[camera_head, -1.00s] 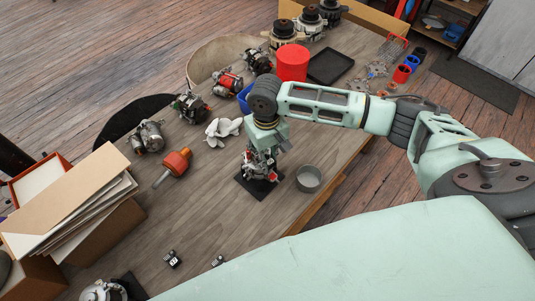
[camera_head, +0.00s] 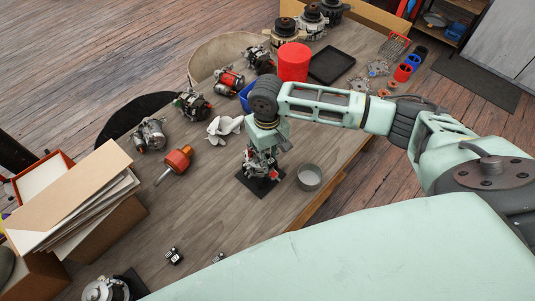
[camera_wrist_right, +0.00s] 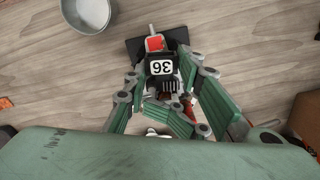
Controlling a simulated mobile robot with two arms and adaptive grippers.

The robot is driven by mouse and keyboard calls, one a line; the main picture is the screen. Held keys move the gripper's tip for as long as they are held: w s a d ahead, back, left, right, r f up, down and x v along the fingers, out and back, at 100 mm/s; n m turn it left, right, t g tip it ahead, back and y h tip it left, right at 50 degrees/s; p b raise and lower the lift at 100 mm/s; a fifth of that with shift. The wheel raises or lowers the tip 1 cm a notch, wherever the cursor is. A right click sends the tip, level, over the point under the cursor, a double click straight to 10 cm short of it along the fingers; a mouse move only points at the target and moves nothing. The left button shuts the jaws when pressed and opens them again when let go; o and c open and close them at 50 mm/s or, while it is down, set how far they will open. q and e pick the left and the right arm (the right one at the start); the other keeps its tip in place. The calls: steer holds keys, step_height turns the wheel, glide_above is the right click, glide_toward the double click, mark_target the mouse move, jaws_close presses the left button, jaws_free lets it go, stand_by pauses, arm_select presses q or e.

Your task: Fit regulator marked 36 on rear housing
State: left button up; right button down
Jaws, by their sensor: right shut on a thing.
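The black regulator (camera_wrist_right: 161,78) with a white label marked 36 shows in the right wrist view, upside down in the picture. My right gripper (camera_head: 262,160) is shut on it, with green fingers on both sides. It points down at the assembly on the dark square mat (camera_head: 249,187) in the middle of the bench. A red part (camera_wrist_right: 155,43) of the assembly shows just beyond the regulator. The gripper hides most of the rear housing, and I cannot tell whether the regulator is seated on it. My left gripper is not in view.
A grey round bowl (camera_head: 309,177) stands right of the mat. An orange-handled tool (camera_head: 178,161) and a white cloth (camera_head: 224,128) lie to the left. Two small black parts, one here (camera_head: 174,256), lie at the front. Several alternators and a red container (camera_head: 293,62) stand farther back.

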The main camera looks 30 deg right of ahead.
steer(key=shift+s+d+f+p, duration=0.1)
steer(key=shift+f+p, duration=0.05)
steer(key=shift+p, duration=0.25)
stand_by(0.3)
steer(key=c, duration=1.2)
jaws_free()
steer(key=shift+d, duration=0.1)
steer(key=shift+o, duration=0.2)
step_height(320, 180, up, 12)
steer(key=p, duration=0.1)
steer(key=shift+d, duration=0.15)
